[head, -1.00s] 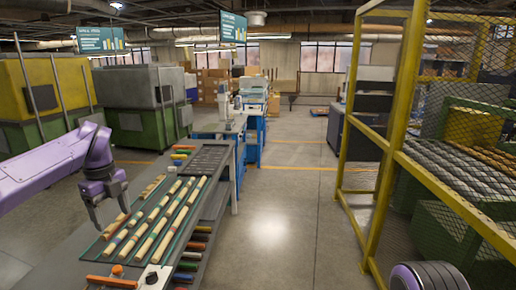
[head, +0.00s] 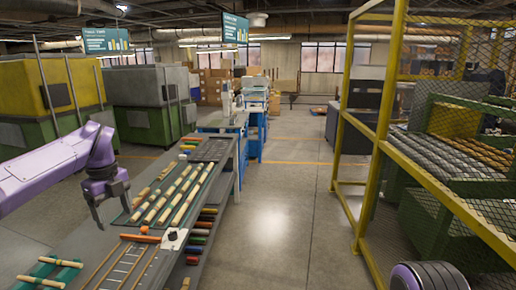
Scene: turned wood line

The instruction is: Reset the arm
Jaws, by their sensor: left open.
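My left arm comes in from the left, and its purple left gripper (head: 112,215) points down over the left edge of the workbench. Its fingers are apart, with nothing seen between them. Behind and to the right of it, several turned wooden spindles (head: 184,196) lie in rows on a green-lined tray. My right gripper is not in view.
The workbench (head: 75,245) runs away from me, with an orange-handled part (head: 140,238) and short pieces on green holders (head: 48,272) nearby. Coloured rods sit on a shelf along its right side. A yellow mesh cage (head: 376,165) stands right. The aisle floor (head: 290,215) is clear.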

